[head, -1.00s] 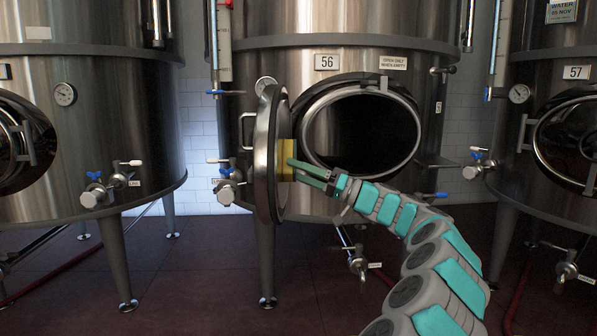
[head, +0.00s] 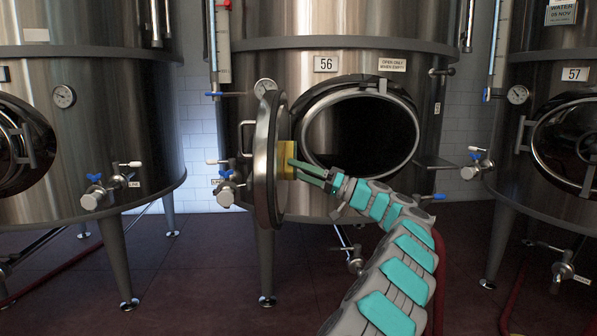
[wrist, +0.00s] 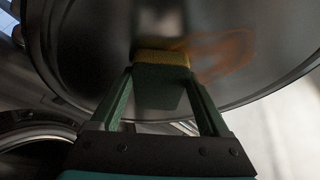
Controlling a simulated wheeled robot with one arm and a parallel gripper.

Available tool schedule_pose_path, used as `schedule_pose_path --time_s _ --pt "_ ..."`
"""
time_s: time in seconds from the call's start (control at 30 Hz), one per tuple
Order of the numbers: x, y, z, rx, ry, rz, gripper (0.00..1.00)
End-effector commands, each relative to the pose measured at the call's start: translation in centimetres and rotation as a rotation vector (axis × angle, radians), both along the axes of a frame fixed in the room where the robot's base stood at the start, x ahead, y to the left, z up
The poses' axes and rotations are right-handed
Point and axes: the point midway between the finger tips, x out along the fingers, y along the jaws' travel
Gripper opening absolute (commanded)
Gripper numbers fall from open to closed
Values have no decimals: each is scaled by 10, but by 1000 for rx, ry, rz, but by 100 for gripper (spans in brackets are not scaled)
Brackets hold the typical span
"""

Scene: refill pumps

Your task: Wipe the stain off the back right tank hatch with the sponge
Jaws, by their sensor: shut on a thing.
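My gripper (head: 308,171) is shut on a yellow sponge (head: 286,160) and holds it at the inner face of the open hatch door (head: 267,160) of tank 56. In the wrist view the green fingers hold the sponge (wrist: 160,58) by its dark green side, and its yellow side appears to touch the steel. An orange-brown stain (wrist: 222,55) shows on the door's inner face, just right of the sponge. The stain is hidden in the head view.
The dark open manhole (head: 365,135) of tank 56 is right of the door. Valves (head: 226,184) project left of the door. Tank 57 (head: 565,150) stands at the right, another tank (head: 110,130) at the left. A red hose (head: 437,270) is beside my arm.

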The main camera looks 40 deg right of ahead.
Motion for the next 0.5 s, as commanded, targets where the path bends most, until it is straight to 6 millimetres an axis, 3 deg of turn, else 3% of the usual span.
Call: schedule_pose_path --time_s 0.5 --pt "-11 14 -3 0 -3 4 35"
